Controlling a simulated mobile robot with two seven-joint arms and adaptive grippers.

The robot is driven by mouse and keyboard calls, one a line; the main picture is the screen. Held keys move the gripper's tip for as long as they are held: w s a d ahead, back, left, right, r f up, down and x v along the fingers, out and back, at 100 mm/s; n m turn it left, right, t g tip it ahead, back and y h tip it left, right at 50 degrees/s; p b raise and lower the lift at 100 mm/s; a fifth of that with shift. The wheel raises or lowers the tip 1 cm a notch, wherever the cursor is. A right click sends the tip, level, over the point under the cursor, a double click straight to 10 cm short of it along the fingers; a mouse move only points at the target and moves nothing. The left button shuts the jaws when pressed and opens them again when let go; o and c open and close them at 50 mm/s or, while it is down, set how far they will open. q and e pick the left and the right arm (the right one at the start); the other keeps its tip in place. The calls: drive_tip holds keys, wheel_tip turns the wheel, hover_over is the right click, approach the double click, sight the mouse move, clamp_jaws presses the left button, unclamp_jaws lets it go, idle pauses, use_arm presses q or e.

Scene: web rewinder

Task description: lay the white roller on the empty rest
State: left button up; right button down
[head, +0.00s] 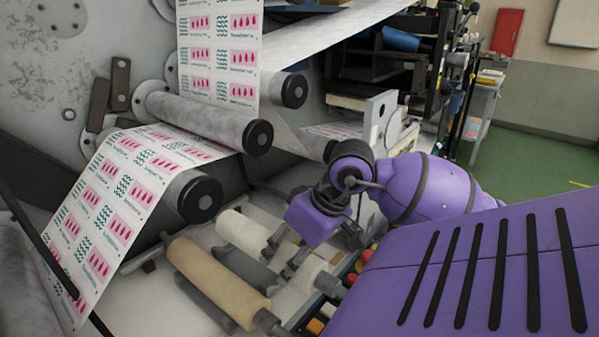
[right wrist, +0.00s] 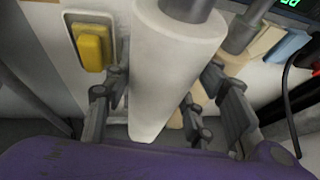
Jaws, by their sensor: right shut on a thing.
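My right gripper (head: 284,252) reaches down from the right among the rollers at the machine's front. It is shut on a white roller (right wrist: 172,62); its fingers show on both sides of the roller in the right wrist view. In the head view a pale length of roller (head: 305,272) shows beside the fingers; the purple gripper body hides part of that area. A tan roller (head: 217,280) lies to the left. Dark grey supports (head: 243,266) show between the rollers; I cannot tell which is the empty rest. My left gripper is not in view.
The printed web (head: 120,195) runs over grey machine rollers (head: 210,122) at upper left, close to the work area. A yellow switch (right wrist: 91,47) is on a panel beside the held roller. Coloured buttons (head: 360,260) stand right of the rollers. Green floor lies behind.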

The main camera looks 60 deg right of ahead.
sight(271, 236)
drive_tip(key=shift+w+d+b, duration=0.2)
drive_tip(key=shift+w+b, duration=0.2)
drive_tip(key=shift+w, duration=1.15)
drive_tip(key=shift+w+d+b, duration=0.15)
drive_tip(key=shift+w+b, duration=0.25)
drive_tip(key=shift+w, duration=1.15)
wheel_tip(271, 236, down, 3)
drive_tip(key=shift+s+b, duration=0.1)
drive_tip(key=shift+b, duration=1.05)
drive_tip(key=shift+f+b, duration=0.5)
drive_tip(key=shift+f, duration=0.2)
drive_tip(key=c, duration=0.7)
unclamp_jaws()
drive_tip(key=shift+f, duration=0.1)
drive_tip(key=shift+s, duration=0.1)
